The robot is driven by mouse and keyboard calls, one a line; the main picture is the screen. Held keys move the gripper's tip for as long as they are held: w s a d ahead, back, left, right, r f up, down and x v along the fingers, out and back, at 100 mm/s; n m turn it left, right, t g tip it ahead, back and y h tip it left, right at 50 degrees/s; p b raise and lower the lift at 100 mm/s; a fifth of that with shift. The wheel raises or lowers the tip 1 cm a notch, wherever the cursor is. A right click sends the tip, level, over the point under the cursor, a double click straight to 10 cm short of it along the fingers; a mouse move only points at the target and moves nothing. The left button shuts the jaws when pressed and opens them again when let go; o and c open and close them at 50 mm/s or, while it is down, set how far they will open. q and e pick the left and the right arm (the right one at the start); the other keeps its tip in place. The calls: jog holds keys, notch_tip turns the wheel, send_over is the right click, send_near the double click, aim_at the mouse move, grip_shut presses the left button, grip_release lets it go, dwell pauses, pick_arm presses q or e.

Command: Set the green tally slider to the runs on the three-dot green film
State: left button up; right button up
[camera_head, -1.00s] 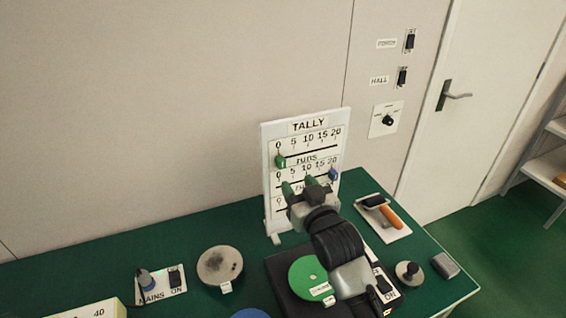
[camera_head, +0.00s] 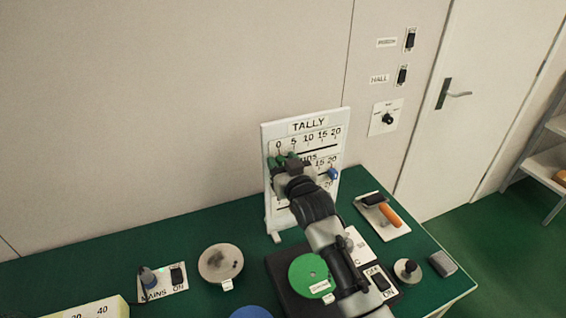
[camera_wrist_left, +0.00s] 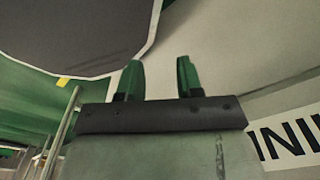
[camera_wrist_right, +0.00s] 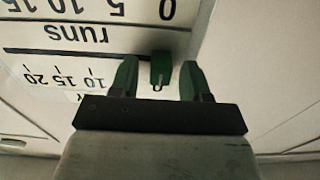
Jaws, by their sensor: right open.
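The white tally board (camera_head: 268,205) stands on the green bench, its scale marked 0 to 20. The green slider (camera_wrist_right: 161,70) sits at the 0 end of the top runs row. My right gripper (camera_head: 284,160) is in front of it; in the right wrist view the open fingers (camera_wrist_right: 157,80) stand either side of the slider, with gaps visible. In the head view the gripper largely hides the slider. A green disc (camera_head: 300,268) with a small label, unreadable here, lies on a dark base. My left gripper (camera_wrist_left: 158,78) shows only in its wrist view, open and empty.
A blue slider (camera_head: 333,174) sits at the right end of a lower row. My right arm crosses above the dark base.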

aim_at(308, 150)
grip_shut()
jog(key=w+d, duration=0.1)
jog(key=d, duration=0.1)
jog(key=w+d, duration=0.1)
jog(key=d, duration=0.2)
jog(key=w+d, duration=0.1)
jog(key=d, duration=0.1)
jog(key=shift+d, duration=0.25)
grip_release()
jog(key=b+v, duration=0.1)
jog(key=v, duration=0.9)
jog(key=shift+s+b, duration=0.3)
jog(key=shift+b, duration=0.05)
jog(key=shift+d+f, duration=0.1)
jog(key=shift+d, duration=0.05)
